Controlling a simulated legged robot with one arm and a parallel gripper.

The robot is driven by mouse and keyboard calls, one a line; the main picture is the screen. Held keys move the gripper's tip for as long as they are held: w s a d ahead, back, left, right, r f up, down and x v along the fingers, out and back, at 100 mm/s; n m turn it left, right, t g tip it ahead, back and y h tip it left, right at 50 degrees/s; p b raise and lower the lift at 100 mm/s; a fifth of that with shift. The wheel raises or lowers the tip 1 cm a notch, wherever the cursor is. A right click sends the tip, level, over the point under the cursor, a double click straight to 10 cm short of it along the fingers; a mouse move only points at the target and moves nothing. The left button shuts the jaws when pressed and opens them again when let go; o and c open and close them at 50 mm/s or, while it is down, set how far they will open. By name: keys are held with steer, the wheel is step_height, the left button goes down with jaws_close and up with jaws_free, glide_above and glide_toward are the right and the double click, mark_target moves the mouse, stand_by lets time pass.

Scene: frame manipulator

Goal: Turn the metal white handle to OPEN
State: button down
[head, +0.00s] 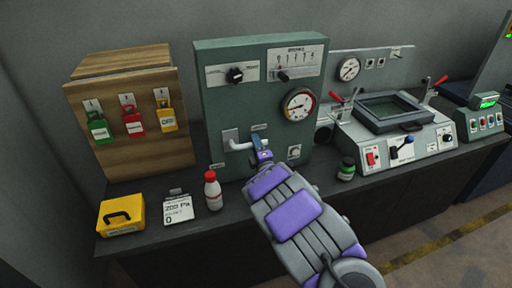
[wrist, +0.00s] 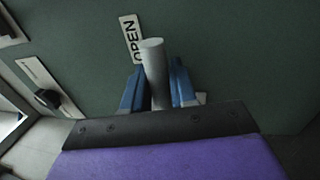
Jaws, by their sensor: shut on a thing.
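The metal white handle (head: 240,145) sticks out from the lower left of the green panel box (head: 218,104) and points right in the head view. Its rod end (wrist: 154,72) shows in the wrist view between the two blue fingers. My gripper (head: 262,156) is shut on the handle near its free end, and it also shows in the wrist view (wrist: 160,88). The OPEN label (wrist: 132,38) lies on the green panel just behind the rod and is partly covered by it. The handle's base is hidden in the wrist view.
A wooden lock board (head: 88,98) stands left and a grey machine (head: 420,150) right. A yellow case (head: 118,224) lies at the front left.

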steer(key=shift+a, duration=0.1)
steer(key=c, duration=1)
jaws_free()
steer(key=shift+a, duration=0.15)
steer(key=shift+f, duration=0.1)
